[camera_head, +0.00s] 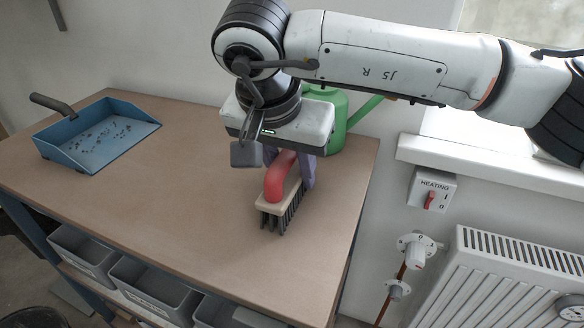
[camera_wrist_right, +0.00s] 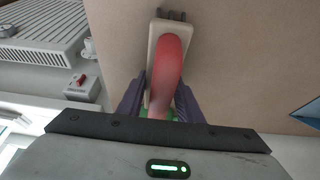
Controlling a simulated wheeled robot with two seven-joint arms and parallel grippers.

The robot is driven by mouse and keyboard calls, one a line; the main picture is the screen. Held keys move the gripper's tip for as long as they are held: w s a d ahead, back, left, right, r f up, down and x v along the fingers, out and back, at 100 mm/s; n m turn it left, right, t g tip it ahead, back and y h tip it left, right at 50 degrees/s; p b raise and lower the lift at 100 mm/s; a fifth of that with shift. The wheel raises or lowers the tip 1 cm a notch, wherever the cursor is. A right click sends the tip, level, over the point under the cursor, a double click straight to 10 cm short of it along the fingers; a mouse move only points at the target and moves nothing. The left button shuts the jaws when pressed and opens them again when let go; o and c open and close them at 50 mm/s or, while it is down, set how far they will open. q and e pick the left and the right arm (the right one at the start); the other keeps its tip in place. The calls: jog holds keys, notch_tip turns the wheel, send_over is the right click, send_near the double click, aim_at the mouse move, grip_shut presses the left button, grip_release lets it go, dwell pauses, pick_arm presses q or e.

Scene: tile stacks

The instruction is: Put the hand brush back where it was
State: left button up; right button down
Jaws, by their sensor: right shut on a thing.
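The hand brush (camera_head: 277,190) has a red handle, a pale wooden block and dark bristles pointing down. It is upright over the right part of the wooden table (camera_head: 185,215); I cannot tell if the bristles touch the top. My right gripper (camera_head: 290,170) comes from above and is shut on the brush. In the right wrist view the brush (camera_wrist_right: 168,70) lies between the two purple fingers (camera_wrist_right: 160,100). My left gripper is not in view.
A blue dustpan (camera_head: 105,133) with dark crumbs lies at the table's back left. A green watering can (camera_head: 338,118) stands behind my right gripper. The table's middle is clear. A radiator (camera_head: 500,285) and heating switch (camera_head: 432,190) are to the right. Grey bins (camera_head: 160,285) sit below.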

aim_at(279, 162)
jog(key=c, duration=1.3)
grip_release()
jog(key=shift+f, duration=0.15)
jog(key=shift+o, duration=0.2)
jog(key=shift+r, duration=0.45)
jog(key=p+v, duration=0.1)
jog(key=v, duration=1)
jog(key=shift+s+r, duration=0.2)
jog(key=shift+r, duration=0.05)
